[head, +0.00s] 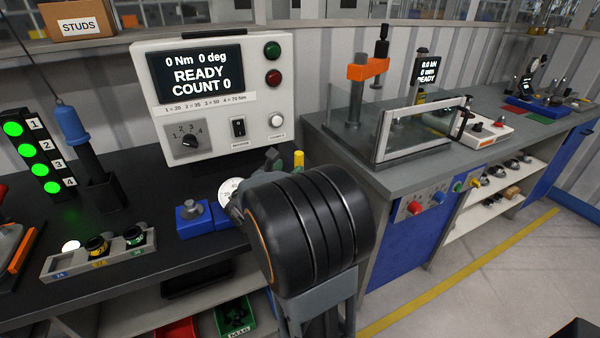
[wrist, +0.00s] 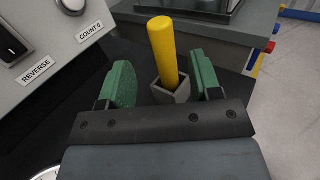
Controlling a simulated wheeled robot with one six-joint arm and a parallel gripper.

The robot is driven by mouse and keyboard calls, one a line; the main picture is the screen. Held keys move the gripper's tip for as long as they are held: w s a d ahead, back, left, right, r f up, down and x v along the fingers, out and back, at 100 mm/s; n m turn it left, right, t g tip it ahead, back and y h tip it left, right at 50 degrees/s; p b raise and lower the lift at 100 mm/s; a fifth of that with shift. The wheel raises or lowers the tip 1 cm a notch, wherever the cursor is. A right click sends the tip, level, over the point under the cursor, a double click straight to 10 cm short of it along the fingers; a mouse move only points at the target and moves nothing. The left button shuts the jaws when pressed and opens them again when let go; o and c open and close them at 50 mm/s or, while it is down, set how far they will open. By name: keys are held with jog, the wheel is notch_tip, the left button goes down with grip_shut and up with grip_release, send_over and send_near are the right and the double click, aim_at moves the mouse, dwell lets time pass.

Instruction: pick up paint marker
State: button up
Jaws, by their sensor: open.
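The paint marker (wrist: 163,52) is a yellow cylinder standing in a small grey square holder (wrist: 172,90) in the wrist view. It leans slightly. In the head view only its yellow top (head: 299,159) shows, just behind my wrist; the rest is hidden. My gripper (wrist: 164,82) is open, with one green-padded finger on each side of the marker and holder. Gaps show between the marker and both pads, so I see no contact. In the head view the gripper (head: 272,160) is mostly hidden behind my dark wrist.
A control box (head: 216,95) with screen and switches stands close on the left. A dial gauge (head: 230,190) and blue block (head: 193,218) sit beside my wrist. A press bench (head: 400,165) with a clear guard stands right. Open floor lies at lower right.

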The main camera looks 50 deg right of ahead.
aim_at(302, 157)
jog(key=x, duration=0.7)
jog(key=shift+s+d, duration=0.15)
jog(key=shift+d, duration=0.25)
jog(key=shift+c, duration=0.3)
jog(key=c, duration=0.9)
notch_tip(302, 157, up, 11)
jog(key=shift+f+p, duration=0.25)
jog(key=shift+p, duration=0.75)
jog(key=shift+s+d, duration=0.1)
